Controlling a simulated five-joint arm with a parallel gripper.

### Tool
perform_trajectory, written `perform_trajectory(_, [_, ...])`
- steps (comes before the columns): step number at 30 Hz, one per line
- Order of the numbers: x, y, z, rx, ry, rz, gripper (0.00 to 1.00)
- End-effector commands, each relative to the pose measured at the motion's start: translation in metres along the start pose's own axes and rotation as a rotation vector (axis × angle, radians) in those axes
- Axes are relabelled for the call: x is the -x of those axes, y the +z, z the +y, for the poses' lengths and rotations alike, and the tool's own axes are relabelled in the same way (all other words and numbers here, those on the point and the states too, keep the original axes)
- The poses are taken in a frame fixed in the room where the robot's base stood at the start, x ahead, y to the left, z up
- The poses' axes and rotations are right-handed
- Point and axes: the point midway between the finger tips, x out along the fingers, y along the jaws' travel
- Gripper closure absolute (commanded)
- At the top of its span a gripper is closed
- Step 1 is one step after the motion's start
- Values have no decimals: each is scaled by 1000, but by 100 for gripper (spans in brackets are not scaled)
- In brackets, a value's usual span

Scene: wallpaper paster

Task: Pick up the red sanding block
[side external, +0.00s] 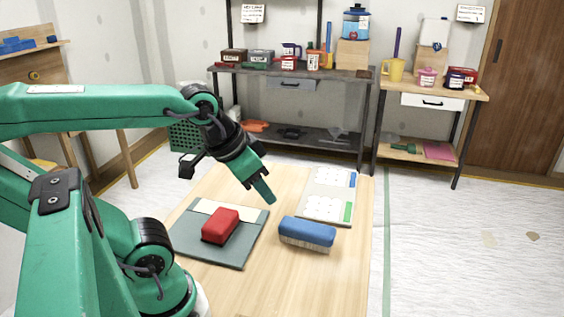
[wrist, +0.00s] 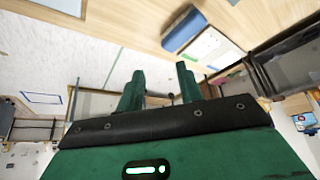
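The red sanding block (side external: 221,226) lies on a grey-green mat (side external: 243,250) on the wooden table in the side external view. My gripper (side external: 265,192) is above the table, up and to the right of the block in that view, apart from it. In the wrist view, the two green fingers of my gripper (wrist: 160,83) stand apart with nothing between them. The red block does not show in the wrist view.
A blue-backed brush (side external: 307,233) lies right of the mat; it also shows in the wrist view (wrist: 184,29). Behind it is a pale board (side external: 322,193). The table's (side external: 300,285) front part is clear. Shelves (side external: 340,75) with tools stand at the back.

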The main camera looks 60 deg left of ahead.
Motion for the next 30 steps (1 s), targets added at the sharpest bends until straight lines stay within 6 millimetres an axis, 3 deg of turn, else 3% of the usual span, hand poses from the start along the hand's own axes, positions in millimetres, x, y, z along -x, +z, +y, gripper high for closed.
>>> perform_trajectory(8, [0,0,0,0,0,0,62])
perform_trajectory(15, [0,0,0,0,0,0,15])
perform_trajectory(16, [0,0,0,0,0,0,12])
perform_trajectory(30, [-6,-1,-8,22,-16,-23,12])
